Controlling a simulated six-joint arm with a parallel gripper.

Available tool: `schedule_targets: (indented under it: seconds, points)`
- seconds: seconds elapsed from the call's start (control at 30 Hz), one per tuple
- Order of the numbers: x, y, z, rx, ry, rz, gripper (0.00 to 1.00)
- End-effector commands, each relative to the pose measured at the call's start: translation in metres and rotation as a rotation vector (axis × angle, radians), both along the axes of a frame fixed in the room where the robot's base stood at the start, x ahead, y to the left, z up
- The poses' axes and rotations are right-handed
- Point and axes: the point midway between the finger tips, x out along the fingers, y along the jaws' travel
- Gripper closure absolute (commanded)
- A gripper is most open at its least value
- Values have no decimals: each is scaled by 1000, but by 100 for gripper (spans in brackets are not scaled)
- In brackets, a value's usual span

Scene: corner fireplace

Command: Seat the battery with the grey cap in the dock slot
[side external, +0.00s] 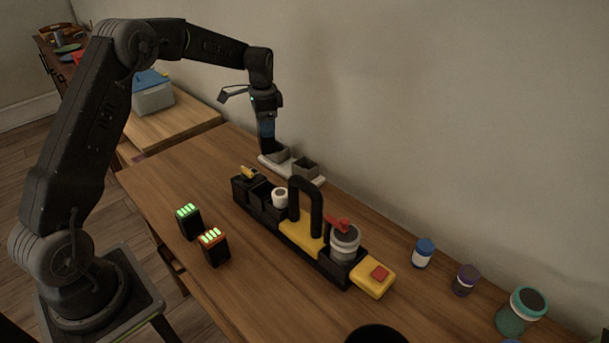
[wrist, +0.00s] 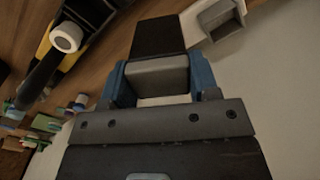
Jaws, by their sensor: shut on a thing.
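My gripper (side external: 266,128) is shut on the battery with the grey cap. In the wrist view its blue fingers (wrist: 158,84) grip the grey cap (wrist: 158,76), and the black body (wrist: 157,37) points away from me. In the side view the black body (side external: 267,144) hangs upright below the fingers at the left end of the pale dock (side external: 317,181). I cannot tell whether its lower end is in a slot, above it or behind it. Grey slot boxes stand on the dock; one (wrist: 219,18) looks empty in the wrist view.
A long black and yellow caddy (side external: 308,238) with a handle stands in front of the dock. Two black batteries, one green-topped (side external: 188,222) and one orange-topped (side external: 214,249), stand at front left. Several jars stand at right. The wall is close behind the dock.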

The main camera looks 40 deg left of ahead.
Motion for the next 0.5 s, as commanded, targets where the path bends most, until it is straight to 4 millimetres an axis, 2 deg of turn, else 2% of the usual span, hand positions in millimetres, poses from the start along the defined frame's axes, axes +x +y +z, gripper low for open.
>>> schedule_targets:
  seconds: [0.1, 0.3, 0.4, 0.5]
  points:
    - [12, 17, -2, 0, -1, 212, 77]
    - [22, 33, -2, 0, -2, 439, 77]
    - [25, 33, -5, 0, -1, 484, 77]
    - [33, 24, -12, -1, 0, 496, 77]
